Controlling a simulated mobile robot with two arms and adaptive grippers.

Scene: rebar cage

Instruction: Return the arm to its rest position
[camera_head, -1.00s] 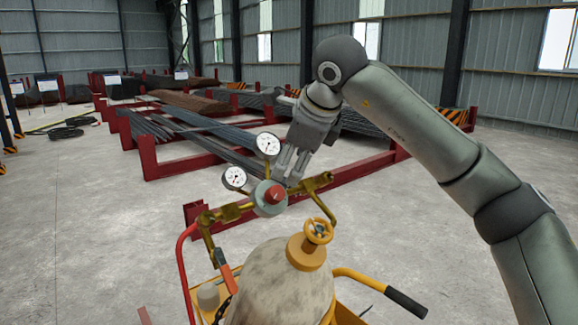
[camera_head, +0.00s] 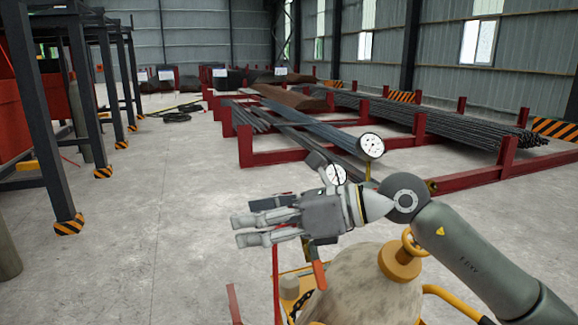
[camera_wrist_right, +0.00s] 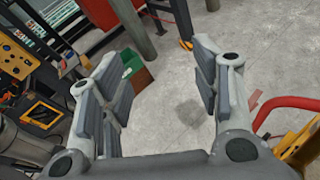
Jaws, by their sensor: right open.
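My right arm comes in from the right in the head view, bent at a dark joint. My right gripper (camera_head: 246,228) points left, in front of the gas cylinder cart, with its fingers apart and nothing between them. In the right wrist view the two fingers of the right gripper (camera_wrist_right: 163,95) are spread, with floor showing between them. My left gripper is in neither view now.
The cylinder (camera_head: 350,288) on its cart has a yellow valve wheel (camera_head: 401,262) and gauges (camera_head: 371,145), close behind my right arm. Red racks (camera_head: 245,145) hold rebar further back. Dark posts (camera_head: 45,125) stand at left. Open floor (camera_head: 150,230) lies between.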

